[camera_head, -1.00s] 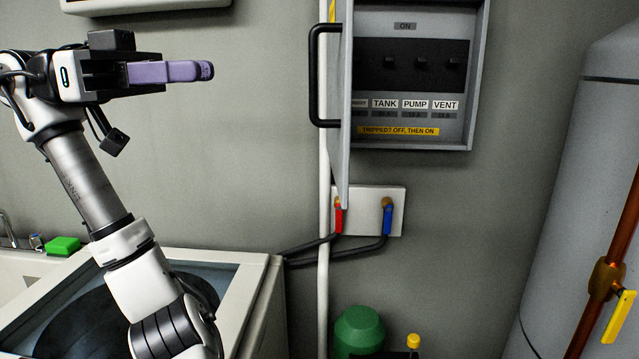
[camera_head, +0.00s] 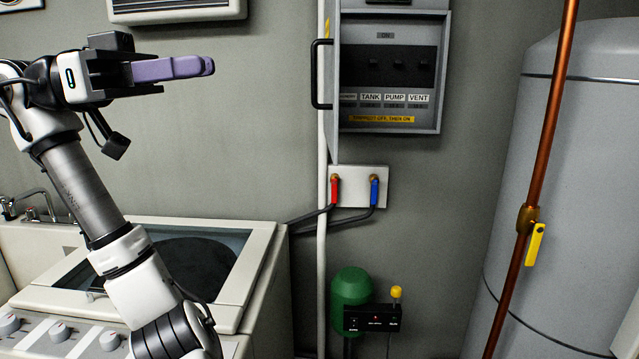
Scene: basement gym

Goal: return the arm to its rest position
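My gripper (camera_head: 205,66) is at the upper left, with its purple fingers pointing right, in front of the bare grey wall. The fingers overlap in this side view, so I cannot tell whether they are open or shut. I see nothing held at the fingertips. My arm rises from the bottom edge, bends at the upper left, and stands in front of the white washing machine (camera_head: 262,262). The gripper is apart from the breaker panel (camera_head: 440,75), left of its open door.
The panel's open door (camera_head: 333,90) stands out from the wall. Below are red (camera_head: 334,190) and blue (camera_head: 374,192) valve handles and a green bulb-shaped device (camera_head: 349,290). A grey tank (camera_head: 545,200) and copper pipe (camera_head: 545,150) stand at right. Wall space beside the gripper is free.

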